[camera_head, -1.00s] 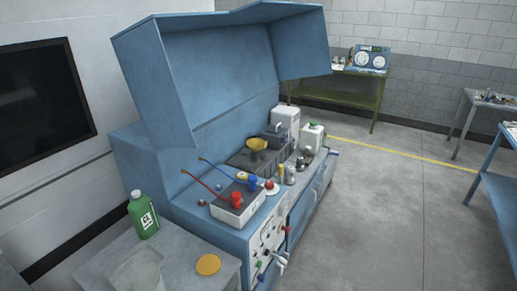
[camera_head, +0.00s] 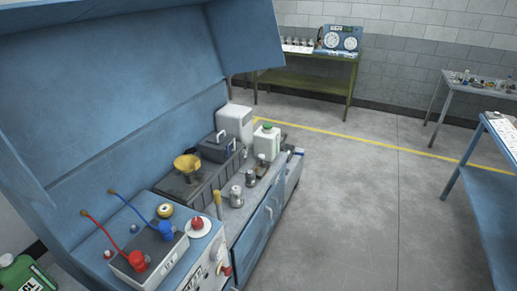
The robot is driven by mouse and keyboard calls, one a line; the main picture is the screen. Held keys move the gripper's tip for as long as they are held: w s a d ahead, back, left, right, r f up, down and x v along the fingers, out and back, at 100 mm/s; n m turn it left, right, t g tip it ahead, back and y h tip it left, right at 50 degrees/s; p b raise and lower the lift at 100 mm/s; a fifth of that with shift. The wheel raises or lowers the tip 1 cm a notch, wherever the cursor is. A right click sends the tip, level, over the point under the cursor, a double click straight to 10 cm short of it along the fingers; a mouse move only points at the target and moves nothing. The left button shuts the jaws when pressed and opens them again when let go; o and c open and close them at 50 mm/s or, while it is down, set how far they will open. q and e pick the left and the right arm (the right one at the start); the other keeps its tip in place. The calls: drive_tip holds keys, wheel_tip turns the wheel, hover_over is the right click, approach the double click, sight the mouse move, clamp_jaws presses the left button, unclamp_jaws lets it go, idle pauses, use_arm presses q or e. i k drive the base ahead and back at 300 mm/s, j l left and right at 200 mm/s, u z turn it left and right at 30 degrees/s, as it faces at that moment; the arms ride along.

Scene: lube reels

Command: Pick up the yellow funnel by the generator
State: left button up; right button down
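The yellow funnel (camera_head: 187,163) stands on a dark grey box-shaped unit (camera_head: 185,188) on the blue workbench, left of centre in the head view. Its wide mouth faces up. I cannot tell whether the dark unit is the generator. Neither of my grippers shows in the view, and nothing touches the funnel.
A battery with red and blue clamps (camera_head: 150,257) sits on the near bench top. White jugs (camera_head: 235,122) stand behind the funnel, and small metal parts (camera_head: 236,195) lie to its right. A blue hood (camera_head: 110,90) overhangs the bench. The floor (camera_head: 350,210) to the right is clear.

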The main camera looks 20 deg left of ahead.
sight(186, 163)
drive_tip(key=i+l+u, duration=0.2)
drive_tip(key=i, duration=0.3)
drive_tip(key=i+l+u, duration=0.15)
drive_tip(key=i, duration=0.35)
drive_tip(key=i+l+u, duration=0.2)
drive_tip(key=i, duration=0.3)
